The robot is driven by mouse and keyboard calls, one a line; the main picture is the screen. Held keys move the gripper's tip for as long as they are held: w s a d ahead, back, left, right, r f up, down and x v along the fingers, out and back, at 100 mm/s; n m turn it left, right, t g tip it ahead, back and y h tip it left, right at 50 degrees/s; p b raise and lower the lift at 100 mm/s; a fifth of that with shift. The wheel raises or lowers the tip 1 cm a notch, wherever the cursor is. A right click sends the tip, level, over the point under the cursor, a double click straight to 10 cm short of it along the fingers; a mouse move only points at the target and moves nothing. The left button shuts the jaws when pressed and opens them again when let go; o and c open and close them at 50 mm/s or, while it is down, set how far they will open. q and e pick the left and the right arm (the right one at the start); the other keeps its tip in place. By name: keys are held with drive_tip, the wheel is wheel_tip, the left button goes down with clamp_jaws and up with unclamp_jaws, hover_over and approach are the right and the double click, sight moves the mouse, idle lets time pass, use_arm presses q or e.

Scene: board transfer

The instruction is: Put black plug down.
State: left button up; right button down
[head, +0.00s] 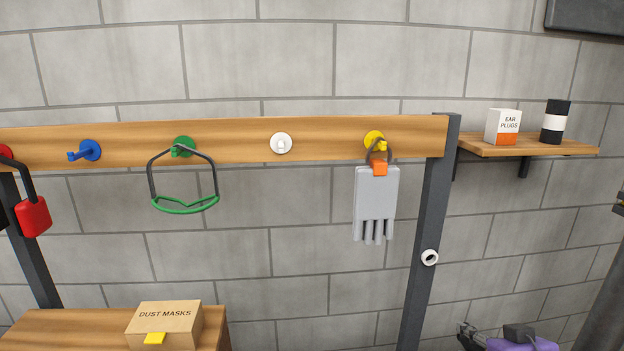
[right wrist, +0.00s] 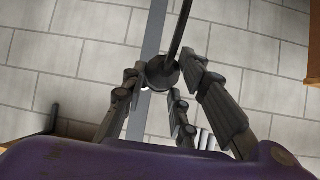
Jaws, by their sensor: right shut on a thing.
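My right gripper (head: 470,337) shows at the bottom right of the head view, low in front of the wall. In the right wrist view its dark fingers (right wrist: 165,76) are shut on the black plug (right wrist: 163,73), a dark round piece with a thin dark rod or cord running up from it. The fingers hide part of the plug. In the head view I cannot make out the plug clearly. My left gripper is not in view.
A wooden rail (head: 240,144) carries coloured pegs with a red padlock (head: 33,216), green-rimmed goggles (head: 185,206) and grey gloves (head: 376,200). The blue peg (head: 88,151) and white peg (head: 281,143) are bare. A shelf (head: 530,146) and dust masks box (head: 165,323) stand nearby.

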use_arm(q)
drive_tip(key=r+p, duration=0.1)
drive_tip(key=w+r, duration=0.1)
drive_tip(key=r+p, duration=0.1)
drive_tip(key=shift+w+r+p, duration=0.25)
drive_tip(key=shift+p, duration=0.05)
use_arm(e)
drive_tip(key=s+a+r, duration=0.1)
drive_tip(key=a+r, duration=0.3)
drive_tip(key=a, duration=0.4)
drive_tip(key=s+a+r, duration=0.1)
drive_tip(key=a+r, duration=0.3)
drive_tip(key=a, duration=0.4)
drive_tip(key=shift+s+a, duration=0.15)
drive_tip(key=shift+s, duration=0.05)
drive_tip(key=shift+r, duration=0.15)
